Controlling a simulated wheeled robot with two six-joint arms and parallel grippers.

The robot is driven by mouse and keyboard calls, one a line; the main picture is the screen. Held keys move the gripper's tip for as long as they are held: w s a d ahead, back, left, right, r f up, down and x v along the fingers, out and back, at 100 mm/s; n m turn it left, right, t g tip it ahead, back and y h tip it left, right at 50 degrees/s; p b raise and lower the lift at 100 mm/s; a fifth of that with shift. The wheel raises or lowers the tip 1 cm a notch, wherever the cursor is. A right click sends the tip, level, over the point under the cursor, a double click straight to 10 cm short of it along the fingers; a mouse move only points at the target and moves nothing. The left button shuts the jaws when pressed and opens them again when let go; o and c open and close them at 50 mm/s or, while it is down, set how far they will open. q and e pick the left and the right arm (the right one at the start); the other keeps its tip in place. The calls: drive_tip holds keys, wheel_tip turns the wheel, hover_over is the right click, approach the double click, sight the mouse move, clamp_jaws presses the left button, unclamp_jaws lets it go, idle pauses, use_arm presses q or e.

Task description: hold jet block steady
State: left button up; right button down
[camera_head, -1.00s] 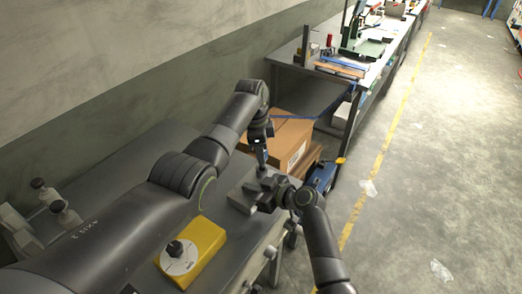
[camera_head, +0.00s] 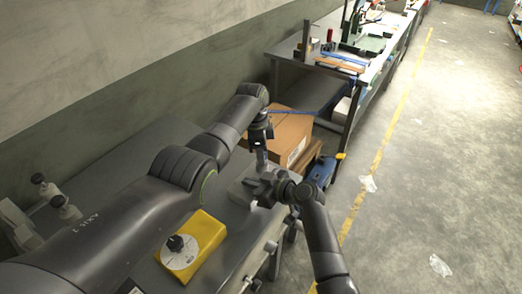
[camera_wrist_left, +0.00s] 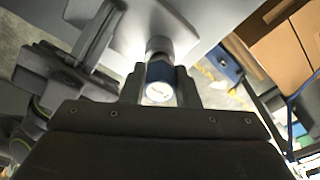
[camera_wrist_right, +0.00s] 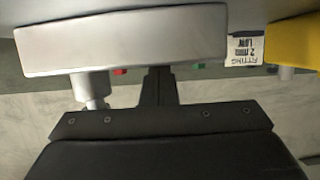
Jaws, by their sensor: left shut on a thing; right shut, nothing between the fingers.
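A pale grey block (camera_head: 243,191), which I take to be the jet block, sits at the far end of the grey bench. A grey bar in the right wrist view (camera_wrist_right: 120,42) looks like its side. My left gripper (camera_head: 262,147) is above it, shut on a small cylindrical tool that points down; its blue collar and round white end show in the left wrist view (camera_wrist_left: 158,82). My right gripper (camera_head: 262,187) is shut and empty, close against the block's right side; it also shows in the left wrist view (camera_wrist_left: 98,45). Whether it touches is unclear.
A yellow box (camera_head: 207,238) with a dial is on the bench nearer me. Metal knobs (camera_head: 56,200) stand at the bench's left. A cardboard box (camera_head: 291,130) is beyond the bench. Another workbench (camera_head: 285,55) stands farther back; open floor lies right.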

use_arm(q)
drive_tip(key=shift+f, duration=0.5)
use_arm(e)
drive_tip(key=shift+s+d+f, duration=0.1)
drive_tip(key=shift+s+f, duration=0.1)
drive_tip(key=shift+f, duration=0.35)
use_arm(q)
drive_tip(key=o, duration=1.1)
drive_tip(key=shift+c, duration=0.2)
wheel_tip(320, 180, up, 12)
drive_tip(key=a, duration=0.1)
drive_tip(key=shift+a, duration=0.2)
use_arm(e)
drive_tip(key=shift+r, duration=0.1)
drive_tip(key=shift+w+r, duration=0.2)
drive_tip(key=shift+r, duration=2.55)
